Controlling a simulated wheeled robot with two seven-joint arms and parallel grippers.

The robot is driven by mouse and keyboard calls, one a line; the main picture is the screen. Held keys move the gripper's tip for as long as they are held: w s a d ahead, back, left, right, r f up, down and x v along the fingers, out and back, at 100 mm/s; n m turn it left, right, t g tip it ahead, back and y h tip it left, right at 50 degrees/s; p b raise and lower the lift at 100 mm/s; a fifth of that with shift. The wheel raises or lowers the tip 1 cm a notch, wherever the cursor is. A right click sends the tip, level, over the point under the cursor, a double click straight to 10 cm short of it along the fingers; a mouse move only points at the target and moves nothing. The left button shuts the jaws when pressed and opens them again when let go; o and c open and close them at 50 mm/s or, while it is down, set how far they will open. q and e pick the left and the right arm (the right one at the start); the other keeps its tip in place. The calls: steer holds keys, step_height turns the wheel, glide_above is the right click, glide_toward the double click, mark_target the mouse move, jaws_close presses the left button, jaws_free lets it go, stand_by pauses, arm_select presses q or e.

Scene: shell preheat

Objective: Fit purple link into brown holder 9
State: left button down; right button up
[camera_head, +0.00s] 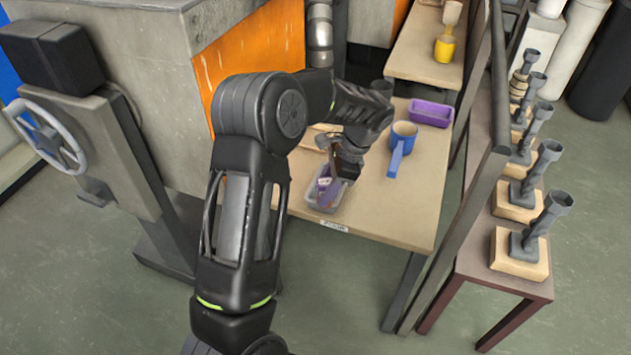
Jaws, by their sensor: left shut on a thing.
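My left gripper (338,172) reaches down over a small grey tray (330,207) near the front edge of the tan table. It is shut on a small purple piece, which looks like the purple link (325,183), at or just inside the tray. The gripper and arm hide part of the piece, so I cannot tell whether it touches the tray. I cannot make out a brown holder marked 9. My right gripper is not in view.
On the table (410,215) are a blue mug-like container (402,140) and a purple bin (431,112). A yellow cup (445,48) stands farther back. A side bench at right holds several grey fittings on wooden blocks (518,255). A machine with a handwheel (47,138) stands left.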

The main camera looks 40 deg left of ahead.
arm_select(q)
steer(key=d+f+n+h, duration=0.1)
steer(key=d+f+n, duration=0.3)
steer(key=d, duration=0.4)
steer(key=d+f+n+g+h, duration=0.1)
steer(key=d+f+n, duration=0.3)
steer(key=d, duration=0.5)
steer(key=shift+d+n+g+h+p, duration=0.3)
steer(key=shift+n+h, duration=0.3)
steer(key=shift+s+a, duration=0.15)
